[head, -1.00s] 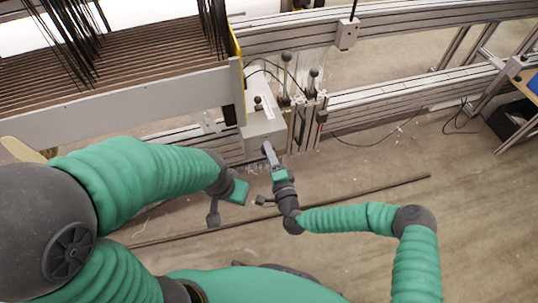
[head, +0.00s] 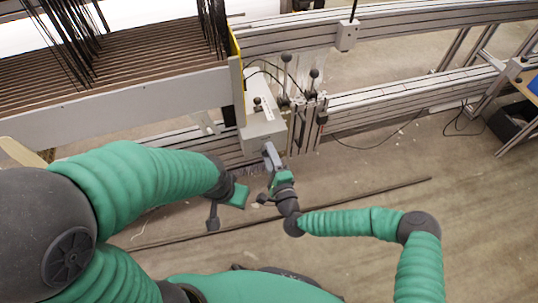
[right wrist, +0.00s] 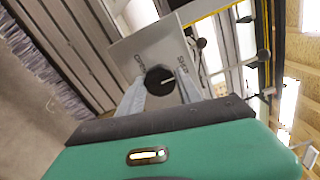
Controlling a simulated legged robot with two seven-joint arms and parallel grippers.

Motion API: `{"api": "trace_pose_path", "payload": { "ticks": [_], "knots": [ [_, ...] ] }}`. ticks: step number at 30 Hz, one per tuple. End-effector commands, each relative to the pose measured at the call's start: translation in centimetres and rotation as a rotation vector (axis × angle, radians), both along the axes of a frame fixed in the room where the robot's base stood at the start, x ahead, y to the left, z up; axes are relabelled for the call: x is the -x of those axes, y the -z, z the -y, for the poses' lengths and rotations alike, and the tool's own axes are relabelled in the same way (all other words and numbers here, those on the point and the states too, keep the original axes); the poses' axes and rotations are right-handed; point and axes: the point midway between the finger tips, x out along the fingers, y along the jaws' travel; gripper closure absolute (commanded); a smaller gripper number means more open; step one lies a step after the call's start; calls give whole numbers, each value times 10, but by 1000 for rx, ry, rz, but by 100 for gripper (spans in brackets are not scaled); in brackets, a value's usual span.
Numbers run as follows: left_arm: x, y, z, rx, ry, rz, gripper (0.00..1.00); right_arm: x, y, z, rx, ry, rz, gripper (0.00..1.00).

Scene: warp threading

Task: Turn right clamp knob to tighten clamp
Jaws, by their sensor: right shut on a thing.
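The clamp is a light grey box (head: 262,135) at the end of the loom's rail in the head view. My right gripper (head: 268,150) reaches the box from below in the head view. In the right wrist view, its two grey fingers (right wrist: 160,85) lie on either side of the knob, shut on it. My left gripper (head: 228,197) hangs over the floor to the left, away from the clamp; its fingers do not show clearly.
The loom's slatted bed (head: 130,85) with black threads stands at upper left. Levers with dark ball tops (head: 286,57) rise beside the box. Aluminium rails (head: 400,92) run to the right. A long dark bar (head: 370,190) lies on the otherwise mostly clear floor.

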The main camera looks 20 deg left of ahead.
Motion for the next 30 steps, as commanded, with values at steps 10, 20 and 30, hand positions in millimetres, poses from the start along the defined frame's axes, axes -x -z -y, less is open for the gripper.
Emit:
{"api": "trace_pose_path", "payload": {
  "ticks": [10, 20, 30],
  "knots": [
    [0, 0, 0, 0, 0, 0, 64, 0, 4, 1, 5, 3, -6, 37],
    [0, -9, 0, 0, 0, 0, 64, 14, 0, 9, 5, 1, -5, 37],
    [0, -41, 0, 0, 0, 0, 64, 92, -1, 64, 5, 3, -9, 37]
  ]
}}
